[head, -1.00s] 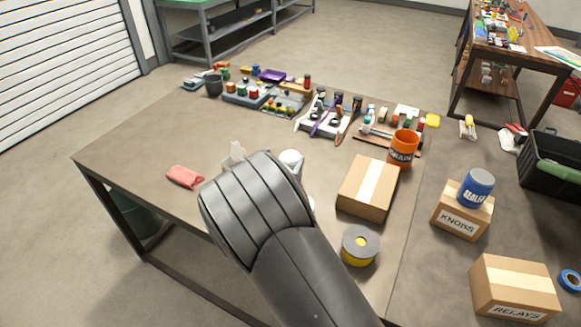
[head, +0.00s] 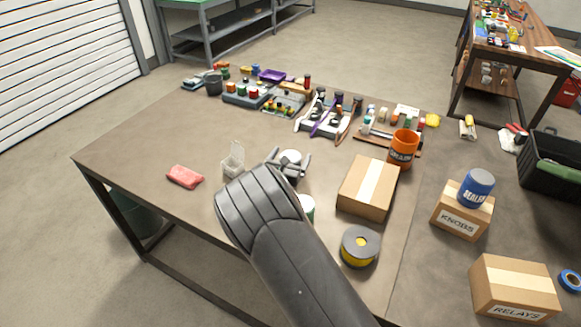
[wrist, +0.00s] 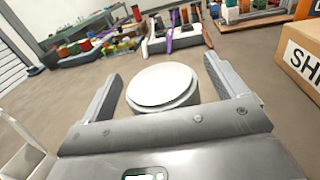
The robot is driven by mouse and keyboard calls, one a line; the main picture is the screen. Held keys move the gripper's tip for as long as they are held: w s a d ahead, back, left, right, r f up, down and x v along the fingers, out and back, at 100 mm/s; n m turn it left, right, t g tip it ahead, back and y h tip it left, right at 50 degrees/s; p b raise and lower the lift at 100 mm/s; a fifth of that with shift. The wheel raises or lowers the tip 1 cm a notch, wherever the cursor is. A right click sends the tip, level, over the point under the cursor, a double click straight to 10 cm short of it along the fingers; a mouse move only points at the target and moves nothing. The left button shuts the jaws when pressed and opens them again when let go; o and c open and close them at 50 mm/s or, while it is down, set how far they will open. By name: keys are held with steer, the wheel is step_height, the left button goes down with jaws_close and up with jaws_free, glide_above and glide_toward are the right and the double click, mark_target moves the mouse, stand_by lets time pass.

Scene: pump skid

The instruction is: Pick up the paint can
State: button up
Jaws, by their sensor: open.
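A round can with a pale lid (wrist: 162,86), which looks like the paint can, stands on the table. In the wrist view it sits between the two spread fingers of my gripper (wrist: 163,70), with a gap visible on each side. In the head view the can's pale top (head: 290,157) shows between the fingers of my gripper (head: 289,160), just beyond my wrist. My gripper is open and does not grip the can. The can's lower part is hidden by the gripper body in the wrist view.
A small clear bin (head: 233,160) stands left of the gripper, and a red cloth (head: 184,177) lies farther left. A white-and-green item (head: 307,206) is partly hidden by my arm. A cardboard box (head: 368,188) and a yellow-grey spool (head: 360,246) stand to the right.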

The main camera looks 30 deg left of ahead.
steer(key=shift+c, duration=0.4)
steer(key=c, duration=1.2)
steer(key=shift+c, duration=0.3)
steer(key=shift+r, duration=0.15)
